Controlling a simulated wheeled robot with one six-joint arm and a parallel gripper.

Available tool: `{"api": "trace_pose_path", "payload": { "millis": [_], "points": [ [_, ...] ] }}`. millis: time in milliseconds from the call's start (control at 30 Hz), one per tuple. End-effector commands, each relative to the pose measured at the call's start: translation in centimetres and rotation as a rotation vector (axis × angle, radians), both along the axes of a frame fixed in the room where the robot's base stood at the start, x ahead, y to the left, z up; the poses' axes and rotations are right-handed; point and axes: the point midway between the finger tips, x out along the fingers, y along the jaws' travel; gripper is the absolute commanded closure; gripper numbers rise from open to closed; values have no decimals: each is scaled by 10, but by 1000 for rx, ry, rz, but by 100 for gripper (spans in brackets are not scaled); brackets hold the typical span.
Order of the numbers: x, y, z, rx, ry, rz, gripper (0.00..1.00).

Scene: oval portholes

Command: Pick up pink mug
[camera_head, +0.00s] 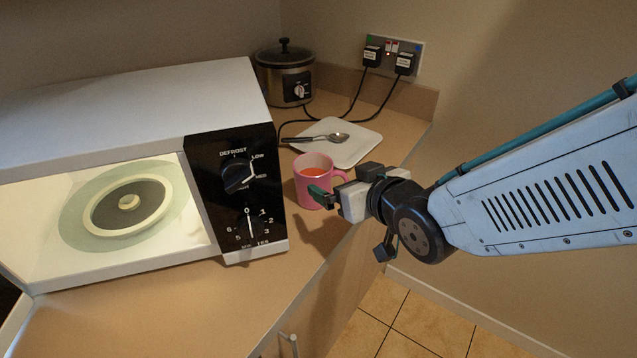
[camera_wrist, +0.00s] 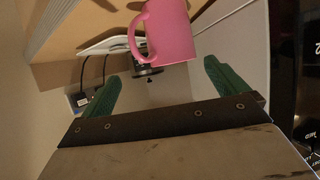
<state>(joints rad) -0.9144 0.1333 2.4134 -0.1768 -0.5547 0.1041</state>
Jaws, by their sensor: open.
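The pink mug (camera_head: 309,188) stands upright on the counter beside the microwave's control panel, with an orange-red liquid inside. Its handle is on the right, toward the arm. My gripper (camera_head: 325,185) is at the mug's near right side, its green fingertips partly overlapping the mug in the head view. In the wrist view the pink mug (camera_wrist: 170,32) lies ahead, between the lines of the two green fingers of my gripper (camera_wrist: 158,78), with its handle to the left. The fingers are apart and nothing is between them. I cannot tell whether a finger touches the mug.
The microwave (camera_head: 237,185) stands close on the left, its lit turntable showing. A white plate (camera_head: 355,146) with a spoon (camera_head: 330,137) lies behind the mug. A slow cooker (camera_head: 284,75) and plugged-in cables stand farther back. The counter edge is at the right.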

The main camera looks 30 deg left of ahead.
Motion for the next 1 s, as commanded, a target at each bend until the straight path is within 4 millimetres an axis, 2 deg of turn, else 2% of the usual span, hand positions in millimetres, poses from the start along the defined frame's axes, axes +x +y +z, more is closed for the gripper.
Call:
{"api": "trace_pose_path", "payload": {
  "millis": [33,133,700,967,1000],
  "points": [
    [-6,9,-3,13,-5,21,2],
    [-8,20,-5,30,-12,36,2],
    [23,73,-35,30,-13,34,2],
    [25,76,-36,31,-14,34,2],
    [25,76,-36,31,-14,34,5]
  ]
}}
